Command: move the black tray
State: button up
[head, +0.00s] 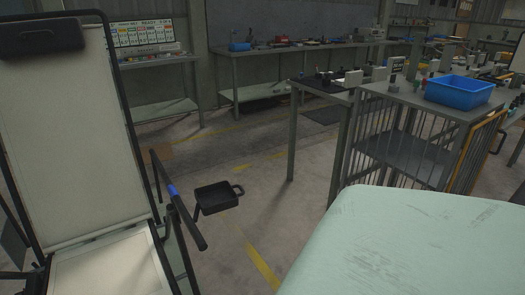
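The black tray (217,197) is a small, shallow tray with a raised rim and a loop-shaped part on its right side. It sits beside the folding lounger (75,130), right of its armrest (187,213), above the floor. A dark bracket shows at its left edge; I cannot tell how it joins the lounger. The lounger has a pale fabric back and seat, a black frame, a dark headrest pillow and a blue band on the armrest.
A pale green scuffed surface (405,245) fills the lower right; I cannot tell what it belongs to. A barred metal cart (400,160) carries a blue bin (459,90). Workbenches line the back wall. Grey floor (235,160) with yellow lines is open behind the tray.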

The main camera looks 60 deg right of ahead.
aim_at(212, 199)
jog(key=l+z, duration=0.3)
jog(key=l, duration=0.95)
jog(key=i+l, duration=0.1)
jog(key=l, duration=0.25)
jog(key=i+l+z, duration=0.1)
jog(key=l, duration=0.3)
jog(key=i+l, duration=0.1)
jog(key=l, duration=0.25)
